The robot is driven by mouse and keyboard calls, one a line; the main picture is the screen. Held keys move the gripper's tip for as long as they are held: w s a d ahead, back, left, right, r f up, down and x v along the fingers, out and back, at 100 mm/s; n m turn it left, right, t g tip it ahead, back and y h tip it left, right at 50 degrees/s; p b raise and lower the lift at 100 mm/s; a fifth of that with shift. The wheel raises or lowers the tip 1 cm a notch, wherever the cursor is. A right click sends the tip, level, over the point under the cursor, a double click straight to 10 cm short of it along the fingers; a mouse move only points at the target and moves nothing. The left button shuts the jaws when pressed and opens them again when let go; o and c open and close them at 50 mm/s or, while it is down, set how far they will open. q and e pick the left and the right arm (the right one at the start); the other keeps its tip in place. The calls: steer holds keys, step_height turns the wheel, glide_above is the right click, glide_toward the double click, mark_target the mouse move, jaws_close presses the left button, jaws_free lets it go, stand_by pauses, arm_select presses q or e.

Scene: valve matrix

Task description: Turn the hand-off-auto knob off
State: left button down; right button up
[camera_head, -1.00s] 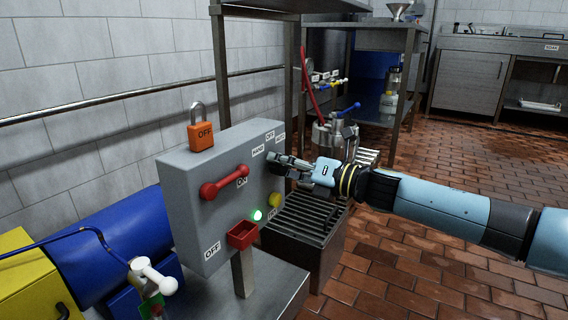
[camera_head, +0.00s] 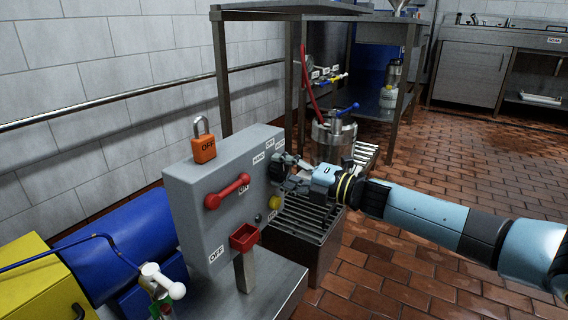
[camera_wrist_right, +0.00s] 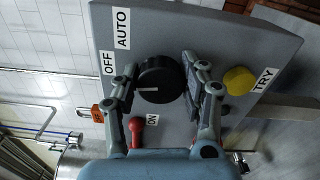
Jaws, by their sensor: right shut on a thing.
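The hand-off-auto knob (camera_wrist_right: 162,78) is round and black with a white mark, on the grey control box (camera_head: 200,185). In the right wrist view its mark points left, toward the side with the OFF label (camera_wrist_right: 107,63); the AUTO label (camera_wrist_right: 122,28) is above. The HAND label (camera_head: 258,159) shows in the head view. My right gripper (camera_wrist_right: 160,88) has a finger on each side of the knob and is shut on it. In the head view the right gripper (camera_head: 284,172) hides the knob. My left gripper is not in view.
The box also has a red lever (camera_head: 227,191), a yellow button (camera_head: 275,202), a dark lamp (camera_head: 258,217) and a red holder (camera_head: 244,237). An orange padlock (camera_head: 204,148) stands on top.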

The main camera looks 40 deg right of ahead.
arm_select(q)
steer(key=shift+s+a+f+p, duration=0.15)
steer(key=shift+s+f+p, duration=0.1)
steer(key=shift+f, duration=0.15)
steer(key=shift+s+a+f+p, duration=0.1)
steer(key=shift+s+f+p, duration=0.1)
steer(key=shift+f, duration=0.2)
arm_select(e)
steer(key=shift+m, duration=0.9)
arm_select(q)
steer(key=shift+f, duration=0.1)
arm_select(e)
steer(key=shift+f, duration=0.1)
steer(key=o, duration=1.2)
steer(key=shift+s+d, duration=0.1)
steer(key=shift+s, duration=0.1)
steer(key=v, duration=1.1)
steer(key=shift+s+d, duration=0.15)
steer(key=shift+s, duration=0.15)
